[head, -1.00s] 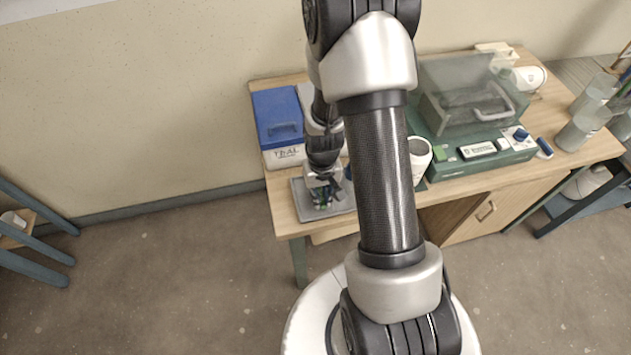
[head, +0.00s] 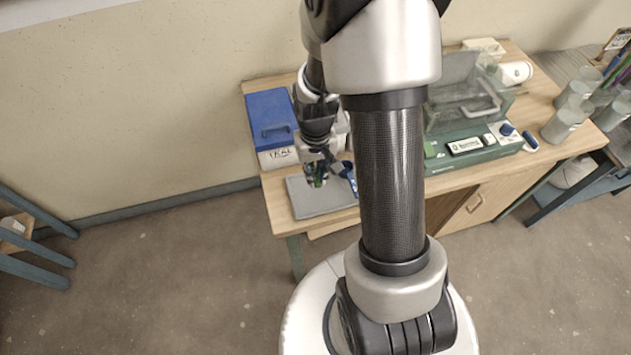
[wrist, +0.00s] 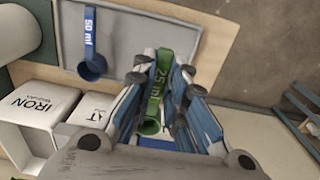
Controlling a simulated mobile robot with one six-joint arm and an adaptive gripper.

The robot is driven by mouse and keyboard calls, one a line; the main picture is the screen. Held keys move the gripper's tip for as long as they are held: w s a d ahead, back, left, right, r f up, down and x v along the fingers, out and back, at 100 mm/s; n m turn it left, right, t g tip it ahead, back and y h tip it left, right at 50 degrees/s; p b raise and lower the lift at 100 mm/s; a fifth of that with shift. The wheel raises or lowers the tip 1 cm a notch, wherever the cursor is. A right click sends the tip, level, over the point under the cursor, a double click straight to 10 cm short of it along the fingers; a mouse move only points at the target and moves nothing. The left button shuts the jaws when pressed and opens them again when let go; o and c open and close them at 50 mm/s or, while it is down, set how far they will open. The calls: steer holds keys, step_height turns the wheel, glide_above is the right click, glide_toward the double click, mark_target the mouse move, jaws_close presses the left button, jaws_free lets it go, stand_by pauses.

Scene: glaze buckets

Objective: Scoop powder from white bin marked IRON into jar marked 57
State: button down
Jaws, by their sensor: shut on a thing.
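My gripper (wrist: 160,90) is shut on a green scoop (wrist: 163,72) marked 25 ml. A white bin marked IRON (wrist: 38,103) is at the lower left of the wrist view. A second white bin (wrist: 92,112) stands beside it, its label partly hidden by my gripper. In the head view my arm mostly covers the white bins. I cannot make out a jar marked 57.
A blue scoop (wrist: 90,62) marked 50 ml lies on the tray. A blue-lidded bin (head: 271,115) stands behind the tray. A green station with a clear hood (head: 465,100) is right of my arm. Clear jars (head: 568,118) stand at the far right.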

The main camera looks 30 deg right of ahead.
step_height(320, 180, up, 10)
steer(key=f+p, duration=0.1)
steer(key=p, duration=0.2)
step_height(320, 180, up, 8)
steer(key=p, duration=0.6)
glide_above(316, 176)
steer(key=shift+r, duration=0.15)
steer(key=shift+w, duration=0.1)
